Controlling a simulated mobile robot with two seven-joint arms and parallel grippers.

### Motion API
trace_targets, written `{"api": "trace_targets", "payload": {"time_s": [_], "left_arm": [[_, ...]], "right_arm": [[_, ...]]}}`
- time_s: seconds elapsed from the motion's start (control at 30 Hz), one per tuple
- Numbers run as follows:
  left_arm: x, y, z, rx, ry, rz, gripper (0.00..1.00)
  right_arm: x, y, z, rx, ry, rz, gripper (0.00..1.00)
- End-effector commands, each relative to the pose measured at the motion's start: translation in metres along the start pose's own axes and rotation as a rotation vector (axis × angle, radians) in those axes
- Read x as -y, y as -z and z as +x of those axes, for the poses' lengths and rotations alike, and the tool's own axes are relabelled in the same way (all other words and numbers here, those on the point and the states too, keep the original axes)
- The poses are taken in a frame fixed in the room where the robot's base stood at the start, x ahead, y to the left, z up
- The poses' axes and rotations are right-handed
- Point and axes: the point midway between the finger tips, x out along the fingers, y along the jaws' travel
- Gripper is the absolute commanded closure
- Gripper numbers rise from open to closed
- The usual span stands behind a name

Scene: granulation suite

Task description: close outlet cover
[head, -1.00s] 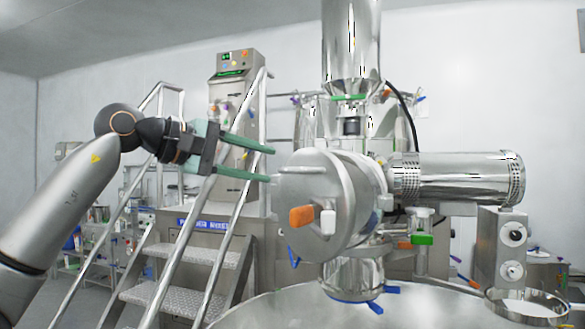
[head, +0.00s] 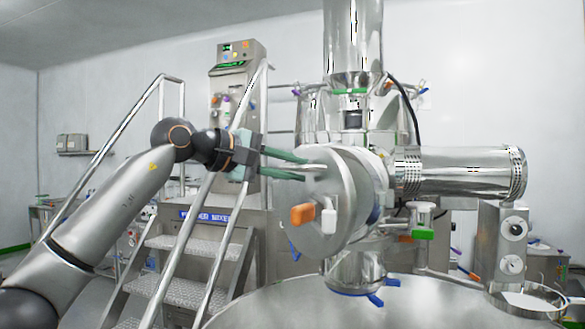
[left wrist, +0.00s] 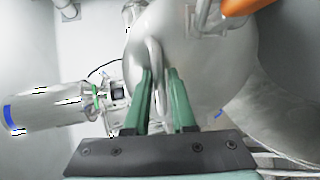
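The outlet cover (head: 303,195) is a round steel disc on the side of the steel vessel, with an orange handle (head: 302,214) and a white handle (head: 328,218) on its lower part. My left gripper (head: 308,167) is at the cover's upper left. In the left wrist view the two fingertips (left wrist: 159,72) lie on either side of this narrow metal piece, with the pale curved cover (left wrist: 200,55) behind. My right gripper shows in neither view.
Steel steps with handrails (head: 190,240) stand behind my left arm. A horizontal steel cylinder (head: 455,172) juts out right of the vessel. A wide round steel surface (head: 340,308) fills the lower front.

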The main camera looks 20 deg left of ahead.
Motion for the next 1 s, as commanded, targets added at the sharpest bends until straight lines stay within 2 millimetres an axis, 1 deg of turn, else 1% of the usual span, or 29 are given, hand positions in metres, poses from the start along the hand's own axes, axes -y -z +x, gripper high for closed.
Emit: {"api": "trace_targets", "payload": {"time_s": [0.03, 0.17, 0.2, 1.0], "left_arm": [[0.0000, 0.0001, -0.0002, 0.000, 0.000, 0.000, 0.83], [0.0000, 0.0001, -0.0003, 0.000, 0.000, 0.000, 0.98], [0.0000, 0.0001, -0.0003, 0.000, 0.000, 0.000, 1.00], [0.0001, 0.0002, -0.0003, 0.000, 0.001, 0.000, 1.00]], "right_arm": [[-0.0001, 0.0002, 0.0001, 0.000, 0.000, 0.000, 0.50], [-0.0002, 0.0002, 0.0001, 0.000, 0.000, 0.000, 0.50], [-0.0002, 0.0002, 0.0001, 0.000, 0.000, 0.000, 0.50], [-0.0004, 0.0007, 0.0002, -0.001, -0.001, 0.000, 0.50]]}}
